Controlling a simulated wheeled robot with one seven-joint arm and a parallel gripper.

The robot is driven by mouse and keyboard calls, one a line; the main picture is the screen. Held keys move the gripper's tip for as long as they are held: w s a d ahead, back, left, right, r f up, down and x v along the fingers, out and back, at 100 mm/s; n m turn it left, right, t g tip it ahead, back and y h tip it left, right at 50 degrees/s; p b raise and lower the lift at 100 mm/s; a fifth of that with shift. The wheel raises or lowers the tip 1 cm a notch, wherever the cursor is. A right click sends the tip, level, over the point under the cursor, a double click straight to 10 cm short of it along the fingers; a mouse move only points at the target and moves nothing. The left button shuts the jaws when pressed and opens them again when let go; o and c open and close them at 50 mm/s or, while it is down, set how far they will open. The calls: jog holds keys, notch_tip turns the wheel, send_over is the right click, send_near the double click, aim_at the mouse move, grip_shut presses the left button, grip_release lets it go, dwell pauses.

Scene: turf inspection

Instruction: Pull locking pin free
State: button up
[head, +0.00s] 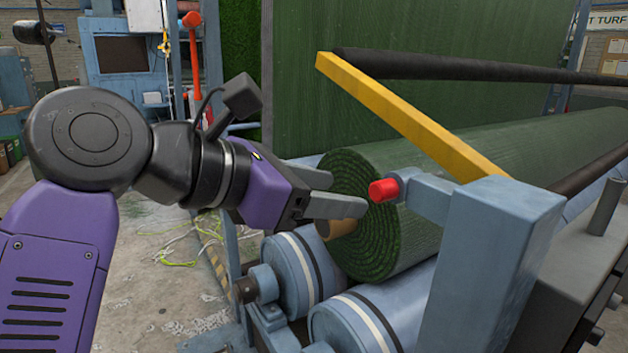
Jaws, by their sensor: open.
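The locking pin shows as a red cylindrical knob (383,190) at the left end of a blue bracket arm (427,194). The bracket arm joins a blue post (495,245). My gripper (348,193) is open, its two grey fingers pointing right toward the red knob. The fingertips are left of the knob in the picture and look close to it, with nothing between them. I cannot tell the exact depth gap. The rest of the pin is hidden inside the bracket.
A rolled green turf (465,172) with a cardboard core (337,229) lies on blue rollers (345,322) behind the bracket. A yellow bar (415,117) slants down to the post above the knob. A black bar (470,65) crosses above the roll. Open floor (160,290) lies lower left.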

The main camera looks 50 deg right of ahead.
aim_at(380, 192)
jog(key=x, duration=0.3)
jog(key=r+p+x, duration=0.1)
jog(key=x, duration=0.1)
jog(key=r+x, duration=0.1)
jog(key=x, duration=0.2)
jog(key=shift+s+d+f, duration=0.15)
jog(key=shift+s+d, duration=0.2)
jog(key=shift+d, duration=0.25)
jog(key=shift+w+d+f+p, duration=0.1)
jog(key=shift+d+f+p, duration=0.1)
jog(key=shift+p, duration=0.1)
jog(key=shift+a, duration=0.1)
jog(key=shift+a, duration=0.1)
jog(key=shift+a, duration=0.25)
grip_shut()
jog(key=c, duration=0.9)
grip_release()
jog(key=shift+a, duration=0.1)
grip_shut()
